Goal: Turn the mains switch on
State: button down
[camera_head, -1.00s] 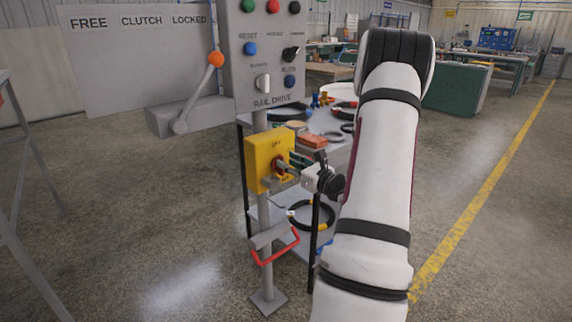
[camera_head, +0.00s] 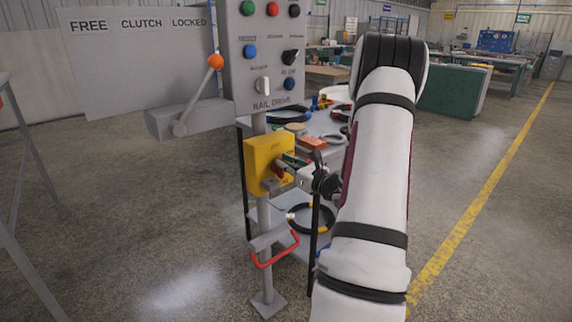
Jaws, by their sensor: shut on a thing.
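A yellow switch box (camera_head: 258,160) is mounted on the grey post below the control panel. A small red handle (camera_head: 279,173) is on its front face, partly covered by my gripper. My gripper (camera_head: 284,168) is at the front of the box, with its fingers closed around the red handle as far as I can see. The lettering above the handle is too small to read now.
The grey RAIL DRIVE panel (camera_head: 264,55) with buttons and knobs is above the box. An orange-knobbed clutch lever (camera_head: 200,92) is to its left. A red bar (camera_head: 276,251) is lower on the post. A cart (camera_head: 325,150) with hoses stands close behind.

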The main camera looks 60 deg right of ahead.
jog(key=shift+s+d+f+m+p, duration=0.1)
jog(key=shift+d+f+m+p, duration=0.35)
jog(key=shift+m+p, duration=2.2)
jog(key=shift+s+d+f+m+p, duration=0.15)
jog(key=shift+d+f+m+p, duration=0.25)
jog(key=shift+m+p, duration=2.25)
jog(key=shift+s+d+f+m+p, duration=0.1)
jog(key=shift+d+f+m+p, duration=0.35)
jog(key=shift+m+p, duration=2.2)
jog(key=shift+m+b, duration=0.95)
jog(key=shift+m, duration=0.2)
jog(key=shift+f, duration=0.1)
jog(key=c, duration=1.6)
grip_release()
jog(key=shift+c, duration=0.2)
jog(key=v, duration=1.2)
